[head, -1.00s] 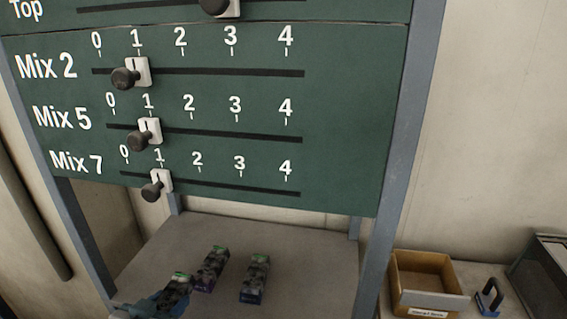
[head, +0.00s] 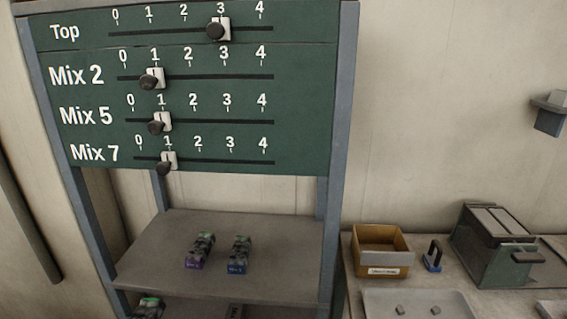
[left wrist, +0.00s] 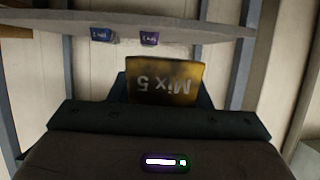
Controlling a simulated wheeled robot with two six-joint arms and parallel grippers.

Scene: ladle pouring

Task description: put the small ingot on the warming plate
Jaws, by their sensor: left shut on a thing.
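Two small grey pieces (head: 400,309) and (head: 435,310) lie on a light grey tray (head: 375,297) at the bottom right of the head view. Either may be the small ingot; I cannot tell their sizes apart. I cannot pick out the warming plate for sure. In the left wrist view my left gripper (left wrist: 165,98) is shut on a yellowish-brown block labelled Mix 5 (left wrist: 165,75), its label upside down. A dark thing with a green top (head: 148,306), below the shelf's left end, may be this gripper's end. My right gripper is out of view.
A green slider panel (head: 300,110) stands over a grey shelf (head: 270,285) with two dark blocks, purple-fronted (head: 199,251) and blue-fronted (head: 238,255). On the right bench are an open brown box (head: 382,250), a blue-black handled thing (head: 433,256) and a dark machine (head: 497,246).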

